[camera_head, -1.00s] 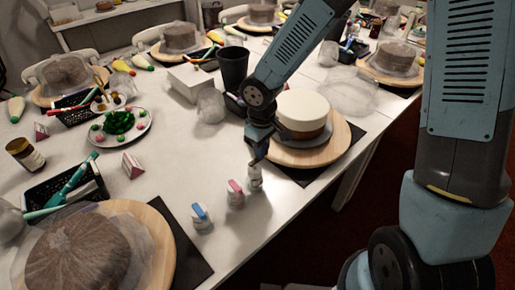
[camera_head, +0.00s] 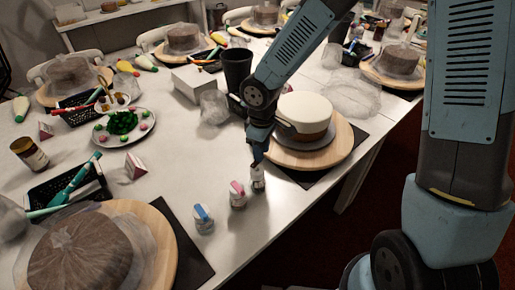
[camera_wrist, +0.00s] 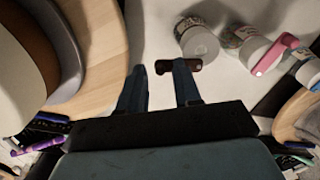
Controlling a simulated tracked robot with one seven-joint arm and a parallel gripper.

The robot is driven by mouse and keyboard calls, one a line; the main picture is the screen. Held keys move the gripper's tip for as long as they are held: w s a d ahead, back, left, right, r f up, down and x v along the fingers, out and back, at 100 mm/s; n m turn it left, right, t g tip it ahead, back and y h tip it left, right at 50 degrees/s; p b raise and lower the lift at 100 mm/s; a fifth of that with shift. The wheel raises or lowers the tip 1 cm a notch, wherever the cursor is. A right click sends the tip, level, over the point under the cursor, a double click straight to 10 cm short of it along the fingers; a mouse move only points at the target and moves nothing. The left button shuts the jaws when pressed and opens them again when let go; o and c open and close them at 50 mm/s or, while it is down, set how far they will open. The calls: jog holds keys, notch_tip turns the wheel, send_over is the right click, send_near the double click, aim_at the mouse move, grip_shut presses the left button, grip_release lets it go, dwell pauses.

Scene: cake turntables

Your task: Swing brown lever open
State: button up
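The brown lever (camera_wrist: 194,66) is a short dark bar in the wrist view, at the tips of my gripper (camera_wrist: 160,72). My gripper's two fingers are apart; the right one overlaps the middle of the bar, and the left one is clear of it. I cannot tell whether the finger touches it.
A bottle with a pink lever (camera_head: 238,196) and one with a blue lever (camera_head: 204,220) stand close by to the left. A wooden turntable (camera_head: 335,150) with a white-topped cake (camera_head: 304,108) is close on the other side. Bare white table (camera_head: 170,180) lies left of the bottles.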

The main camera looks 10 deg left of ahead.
jog(key=shift+o, duration=0.2)
jog(key=shift+r, duration=0.15)
notch_tip(320, 180, up, 13)
jog(key=shift+r, duration=0.2)
dwell(0.4)
jog(key=s+d+r+m+t, duration=0.2)
jog(key=d+r+m, duration=0.4)
jog(key=d, duration=0.5)
jog(key=s+d+r+m+t, duration=0.2)
jog(key=d+r+m, duration=0.2)
jog(key=d+r, duration=0.55)
jog(key=s+d+m+t, duration=0.1)
jog(key=s+d+m, duration=0.3)
jog(key=s+d, duration=0.3)
jog(key=d, duration=0.3)
jog(key=shift+s+r+m, duration=0.2)
jog(key=shift+m, duration=0.1)
